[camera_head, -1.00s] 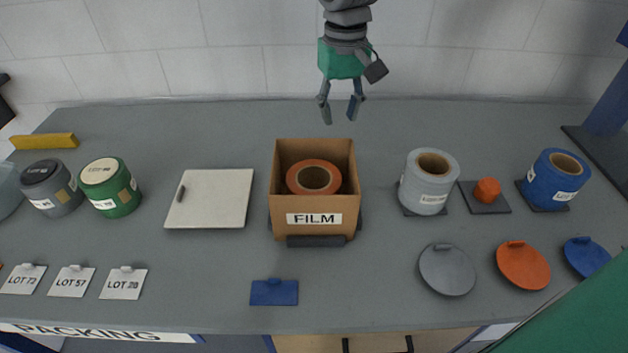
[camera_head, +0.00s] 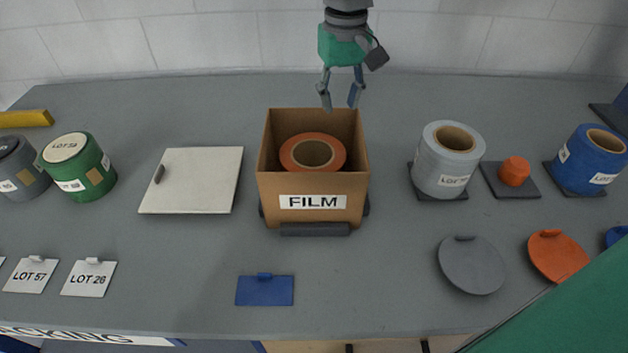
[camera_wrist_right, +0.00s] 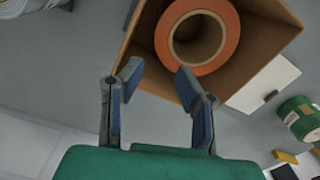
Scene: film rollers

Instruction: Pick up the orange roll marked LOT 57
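An orange roll (camera_head: 312,142) with a brown core stands inside the open cardboard box marked FILM (camera_head: 311,184) at the middle of the table. No lot label on the roll is legible. In the right wrist view the orange roll (camera_wrist_right: 228,18) shows in the box beyond the fingers. My right gripper (camera_head: 341,101) is open and empty, above the back edge of the box; its fingers (camera_wrist_right: 157,78) are spread apart, not touching the roll. My left gripper is not in view.
A grey roll (camera_head: 448,160), an orange knob on a dark pad (camera_head: 515,172) and a blue roll (camera_head: 590,160) stand right. Lids lie in front. A white board (camera_head: 192,180), green canister (camera_head: 78,167) and LOT cards (camera_head: 88,278) are left. A blue card (camera_head: 265,290) lies in front.

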